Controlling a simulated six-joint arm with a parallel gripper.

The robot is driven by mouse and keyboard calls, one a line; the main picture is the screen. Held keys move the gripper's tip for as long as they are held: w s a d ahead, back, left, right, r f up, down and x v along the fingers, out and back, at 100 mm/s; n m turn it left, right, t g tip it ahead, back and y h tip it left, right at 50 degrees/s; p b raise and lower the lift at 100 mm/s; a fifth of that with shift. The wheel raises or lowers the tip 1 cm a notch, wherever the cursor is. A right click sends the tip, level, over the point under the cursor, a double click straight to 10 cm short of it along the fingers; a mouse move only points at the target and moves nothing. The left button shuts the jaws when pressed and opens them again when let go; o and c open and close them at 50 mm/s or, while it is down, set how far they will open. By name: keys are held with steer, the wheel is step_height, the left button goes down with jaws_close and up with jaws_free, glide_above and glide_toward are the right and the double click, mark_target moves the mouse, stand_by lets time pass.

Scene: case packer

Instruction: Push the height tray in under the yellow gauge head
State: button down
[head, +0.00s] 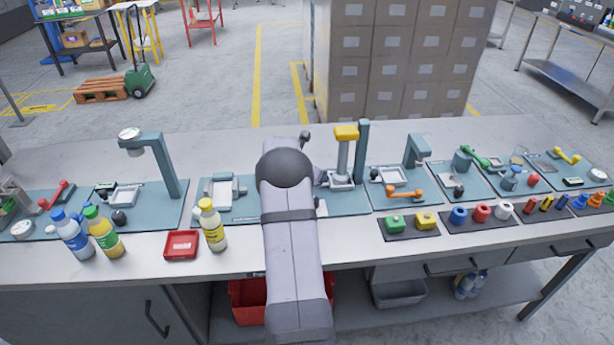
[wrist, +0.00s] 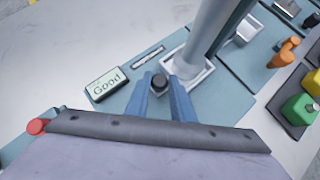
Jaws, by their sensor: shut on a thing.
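The yellow gauge head (head: 346,132) sits on a teal post (head: 363,150) right of my arm in the head view. The pale height tray (head: 342,185) lies below it, with a grey cylinder (head: 343,158) rising from the tray towards the head. In the wrist view the tray (wrist: 205,79) shows around the foot of the cylinder (wrist: 212,35). My gripper (wrist: 159,84) is shut on the tray's dark knob (wrist: 158,79) at the near side. The gauge head is out of the wrist view. My arm hides most of the gripper in the head view.
A display reading "Good" (wrist: 107,84) lies left of the knob in the wrist view. Another station with an orange handle (head: 404,194) stands close on the right. Bottles (head: 212,226) and a red tray (head: 181,245) stand at the front left.

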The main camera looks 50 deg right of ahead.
steer(key=shift+s+d+r, duration=0.15)
steer(key=shift+d+r, duration=0.05)
steer(key=c, duration=1.8)
jaws_free()
steer(key=shift+f, duration=0.1)
steer(key=shift+a, duration=0.1)
steer(key=shift+a+r, duration=0.35)
steer(key=shift+r, duration=0.05)
steer(key=shift+b+v, duration=0.85)
steer(key=shift+v, duration=2.25)
steer(key=shift+s+d, duration=0.1)
